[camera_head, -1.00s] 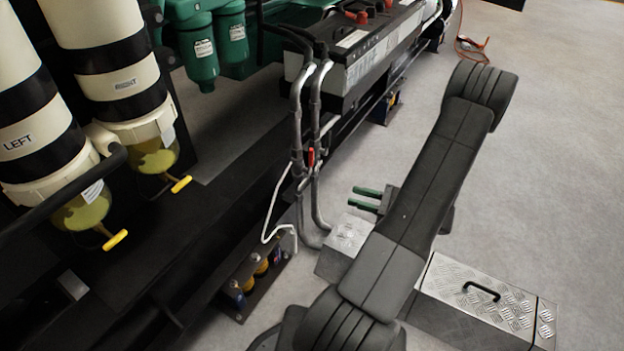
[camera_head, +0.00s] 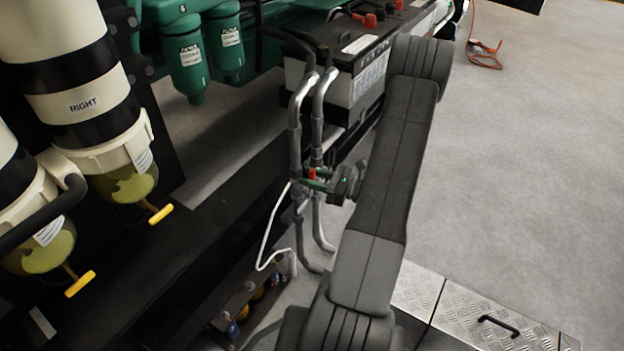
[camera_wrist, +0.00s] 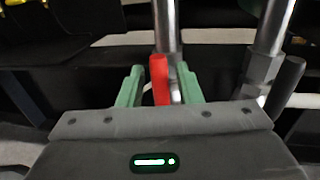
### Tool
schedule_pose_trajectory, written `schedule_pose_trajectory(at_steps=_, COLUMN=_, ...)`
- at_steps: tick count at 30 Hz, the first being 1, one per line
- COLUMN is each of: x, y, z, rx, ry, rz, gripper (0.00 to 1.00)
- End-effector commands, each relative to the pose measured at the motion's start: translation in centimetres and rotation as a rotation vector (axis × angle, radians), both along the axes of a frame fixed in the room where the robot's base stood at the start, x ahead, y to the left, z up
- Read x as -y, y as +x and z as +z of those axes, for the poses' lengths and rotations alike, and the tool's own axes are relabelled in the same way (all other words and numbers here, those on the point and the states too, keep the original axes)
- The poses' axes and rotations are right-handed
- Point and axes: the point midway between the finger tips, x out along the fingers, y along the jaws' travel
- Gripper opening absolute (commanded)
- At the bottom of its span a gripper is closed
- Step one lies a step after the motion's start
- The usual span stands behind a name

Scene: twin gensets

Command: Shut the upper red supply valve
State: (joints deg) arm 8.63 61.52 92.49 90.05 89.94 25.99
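The red valve handle (camera_head: 312,174) is on the grey vertical pipes beside the black frame. In the wrist view the red handle (camera_wrist: 160,80) stands upright, in front of a shiny pipe. My gripper (camera_head: 318,181) is at the handle. In the wrist view the green fingers of my gripper (camera_wrist: 160,88) are apart, one on each side of the handle. A gap shows between the left finger and the handle; I cannot tell whether the right finger touches it. The valve body is mostly hidden.
Two metal pipes (camera_head: 295,130) rise close to my gripper, with a thin white tube (camera_head: 268,235) beside them. A battery (camera_head: 360,75) stands behind. Filters with yellow drain handles (camera_head: 160,214) are at left. Open floor (camera_head: 530,170) lies at right.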

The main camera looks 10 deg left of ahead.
Motion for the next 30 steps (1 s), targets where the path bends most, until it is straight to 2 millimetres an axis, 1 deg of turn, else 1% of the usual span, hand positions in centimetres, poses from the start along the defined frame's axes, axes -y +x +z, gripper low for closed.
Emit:
schedule_pose_trajectory(at_steps=9, x=-0.2, y=0.0, z=0.0, rx=0.000, ry=0.000, rz=0.000, gripper=0.32)
schedule_pose_trajectory(at_steps=14, x=-0.2, y=0.0, z=0.0, rx=0.000, ry=0.000, rz=0.000, gripper=0.00)
schedule_pose_trajectory(at_steps=23, x=-0.1, y=0.0, z=0.0, rx=0.006, ry=-0.002, rz=0.000, gripper=0.00)
schedule_pose_trajectory(at_steps=30, x=0.8, y=0.2, z=-0.1, rx=0.075, ry=-0.027, rz=-0.003, gripper=0.00)
